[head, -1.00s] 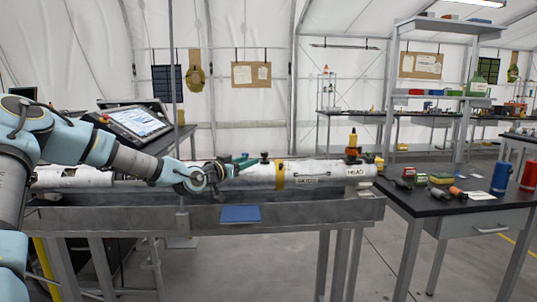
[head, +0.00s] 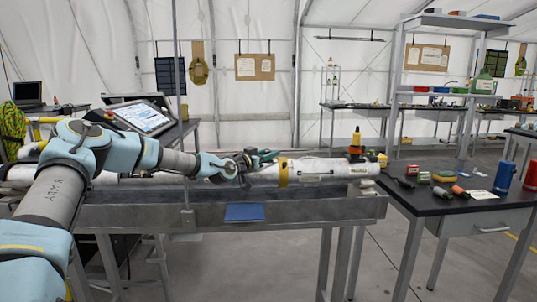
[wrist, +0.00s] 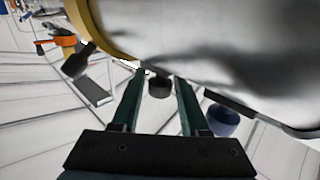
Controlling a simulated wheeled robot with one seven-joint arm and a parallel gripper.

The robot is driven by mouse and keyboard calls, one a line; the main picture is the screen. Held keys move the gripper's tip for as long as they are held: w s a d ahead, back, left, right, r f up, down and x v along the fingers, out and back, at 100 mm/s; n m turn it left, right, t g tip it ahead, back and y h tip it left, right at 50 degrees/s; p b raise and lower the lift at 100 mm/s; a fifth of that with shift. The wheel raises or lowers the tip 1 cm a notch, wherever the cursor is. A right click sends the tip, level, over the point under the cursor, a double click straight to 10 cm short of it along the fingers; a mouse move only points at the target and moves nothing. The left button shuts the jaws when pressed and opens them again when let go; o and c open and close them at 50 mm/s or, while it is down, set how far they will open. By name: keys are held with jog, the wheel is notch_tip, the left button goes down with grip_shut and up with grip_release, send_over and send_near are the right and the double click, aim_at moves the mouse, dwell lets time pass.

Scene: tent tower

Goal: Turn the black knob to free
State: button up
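My gripper (wrist: 159,85) has two green fingers, set apart and open. A small black knob (wrist: 159,88) shows between the fingertips in the wrist view, with a slim gap on each side. It sits at the edge of a white cylinder (wrist: 220,45) with a yellow band. A second dark knob (wrist: 76,62) sticks out to the left, and a dark blue round piece (wrist: 224,122) is right of the fingers. In the head view the white cylinder (head: 325,168) lies along a metal bench, and my gripper (head: 264,156) is at its upper side, left of the yellow band.
The grey bench (head: 310,207) carries the cylinder, with a blue plate (head: 244,212) on its front. A dark table (head: 440,200) at right holds several small items and red and blue cans. A monitor (head: 142,115) stands behind my arm.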

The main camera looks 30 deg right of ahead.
grip_shut()
jog(key=shift+n+t, duration=0.3)
jog(key=shift+t, duration=0.1)
jog(key=n+t+y+b, duration=0.1)
jog(key=n+t+y, duration=0.1)
jog(key=t+y, duration=0.1)
jog(key=shift+s+d+n+t, duration=0.1)
jog(key=shift+s+n+t, duration=0.05)
jog(key=shift+n+t, duration=0.25)
jog(key=shift+n+t+y+b, duration=0.85)
jog(key=shift+n+t+y, duration=1.1)
jog(key=shift+y, duration=0.35)
jog(key=shift+w, duration=0.2)
jog(key=shift+o, duration=0.4)
grip_release()
